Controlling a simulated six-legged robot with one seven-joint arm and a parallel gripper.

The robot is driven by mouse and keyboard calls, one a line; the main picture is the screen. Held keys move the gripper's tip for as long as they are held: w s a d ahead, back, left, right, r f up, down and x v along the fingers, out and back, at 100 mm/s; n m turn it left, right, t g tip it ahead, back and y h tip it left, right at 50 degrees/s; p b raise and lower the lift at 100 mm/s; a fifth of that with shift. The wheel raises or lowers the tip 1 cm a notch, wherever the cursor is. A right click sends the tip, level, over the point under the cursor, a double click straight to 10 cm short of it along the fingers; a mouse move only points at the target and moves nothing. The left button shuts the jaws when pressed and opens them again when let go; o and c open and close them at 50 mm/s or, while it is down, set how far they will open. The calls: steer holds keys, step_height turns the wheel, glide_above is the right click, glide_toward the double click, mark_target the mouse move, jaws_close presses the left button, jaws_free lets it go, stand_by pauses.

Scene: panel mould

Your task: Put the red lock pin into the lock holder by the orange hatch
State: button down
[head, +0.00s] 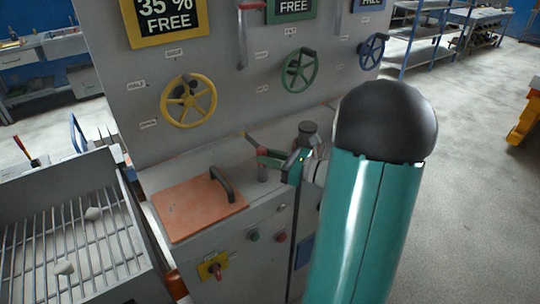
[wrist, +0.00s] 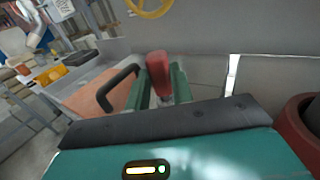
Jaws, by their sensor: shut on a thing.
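The red lock pin (wrist: 158,72) is between the two green fingers of my gripper (wrist: 162,82) in the wrist view, and they are shut on it. In the head view my gripper (head: 264,158) is above the ledge, right of the orange hatch (head: 190,211). The hatch is closed flat and has a dark handle (head: 222,184); it also shows left of the fingers in the wrist view (wrist: 88,97). A short grey post (head: 262,174) is directly under the fingers, perhaps the lock holder. I cannot tell whether the pin is inside it.
The upright panel carries a yellow wheel (head: 189,101), a green wheel (head: 299,71) and a blue wheel (head: 372,51) behind the ledge. A barred tray (head: 128,225) stands at left. A yellow-plated red switch (head: 213,267) is on the front face. Open floor lies at right.

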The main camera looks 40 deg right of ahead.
steer(key=shift+f, duration=0.5)
steer(key=c, duration=1.1)
jaws_free()
steer(key=shift+c, duration=0.2)
steer(key=v, duration=1.3)
steer(key=shift+s, duration=0.35)
